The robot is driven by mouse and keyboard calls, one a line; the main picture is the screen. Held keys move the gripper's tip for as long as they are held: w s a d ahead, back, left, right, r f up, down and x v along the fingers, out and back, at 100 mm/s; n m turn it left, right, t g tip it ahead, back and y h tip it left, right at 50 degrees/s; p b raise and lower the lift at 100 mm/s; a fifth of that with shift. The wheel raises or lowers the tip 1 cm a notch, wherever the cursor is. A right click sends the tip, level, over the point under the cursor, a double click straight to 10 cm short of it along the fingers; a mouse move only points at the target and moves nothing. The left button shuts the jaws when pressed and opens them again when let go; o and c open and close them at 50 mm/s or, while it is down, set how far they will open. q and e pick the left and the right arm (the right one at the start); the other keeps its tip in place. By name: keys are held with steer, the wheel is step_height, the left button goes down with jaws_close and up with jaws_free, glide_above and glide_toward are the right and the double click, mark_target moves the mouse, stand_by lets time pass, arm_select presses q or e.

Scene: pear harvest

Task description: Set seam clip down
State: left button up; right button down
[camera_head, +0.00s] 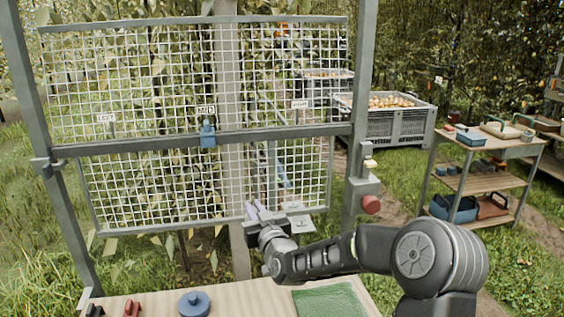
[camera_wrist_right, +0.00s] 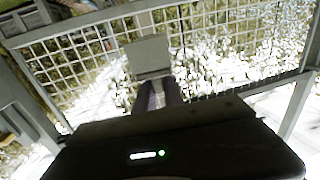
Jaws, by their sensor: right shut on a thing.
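My right gripper (camera_head: 253,211) is in front of the lower part of the mesh panel, near its lower edge. In the right wrist view its two dark fingers (camera_wrist_right: 158,97) are shut on a pale, narrow piece. A grey block (camera_wrist_right: 150,56) shows just beyond the fingertips, in line with that piece; I cannot tell for sure whether they are one clip. The held piece is hardly visible in the head view. A blue clip (camera_head: 207,134) sits on the middle rail under the MID label. My left gripper is not in view.
The white mesh panel (camera_head: 140,85) stands in a grey frame with a crossbar (camera_head: 270,136). A red knob (camera_head: 371,204) is on the right post.

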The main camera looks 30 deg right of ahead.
steer(key=s+a+f+y, duration=0.1)
steer(key=s+a+f, duration=0.3)
steer(key=a+f, duration=0.3)
steer(key=s+a+f+n+y+b, duration=0.1)
steer(key=s+a+f, duration=0.3)
steer(key=a+f, duration=0.3)
steer(key=shift+s+a+n+y, duration=0.3)
steer(key=shift+a+y, duration=0.1)
steer(key=shift+a, duration=0.15)
